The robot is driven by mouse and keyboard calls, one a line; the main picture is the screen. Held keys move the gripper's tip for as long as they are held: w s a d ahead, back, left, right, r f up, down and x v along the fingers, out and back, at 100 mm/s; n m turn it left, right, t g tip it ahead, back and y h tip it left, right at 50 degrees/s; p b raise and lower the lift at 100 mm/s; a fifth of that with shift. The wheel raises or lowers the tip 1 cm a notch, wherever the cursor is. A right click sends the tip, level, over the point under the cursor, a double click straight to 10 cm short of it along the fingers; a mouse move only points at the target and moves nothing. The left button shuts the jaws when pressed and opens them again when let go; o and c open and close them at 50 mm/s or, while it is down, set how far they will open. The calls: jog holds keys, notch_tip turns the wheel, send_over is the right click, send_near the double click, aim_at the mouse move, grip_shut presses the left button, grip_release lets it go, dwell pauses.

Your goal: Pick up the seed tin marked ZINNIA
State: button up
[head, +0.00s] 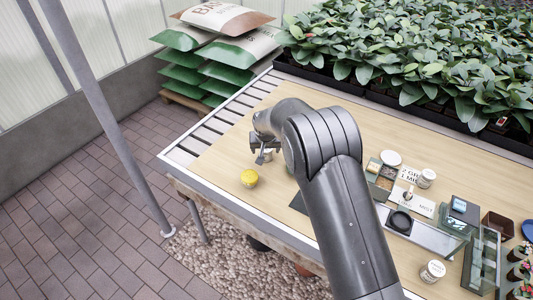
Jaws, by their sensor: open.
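Several small round tins stand on the wooden bench (225,155). One with a yellow top (249,179) is near the bench's left front edge. White-topped tins stand at the right: one (427,178) beside the printed cards and one (432,271) near the front edge. No label can be read as ZINNIA, so I cannot tell which tin it is. My gripper (262,157) is open, low over the bench, just behind and right of the yellow-topped tin and apart from it. My arm hides part of the bench.
Leafy plants in black trays (440,115) fill the back of the bench. A grey tray (440,241), a glass box (483,262) and a brown pot (497,226) crowd the right. A metal post (110,125) stands at the left. The bench's left part is mostly clear.

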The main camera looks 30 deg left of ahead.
aim_at(266, 152)
jog(key=x, duration=0.4)
jog(key=shift+w+d, duration=0.1)
jog(key=shift+w, duration=0.15)
jog(key=shift+r, duration=0.1)
jog(key=c, duration=1.1)
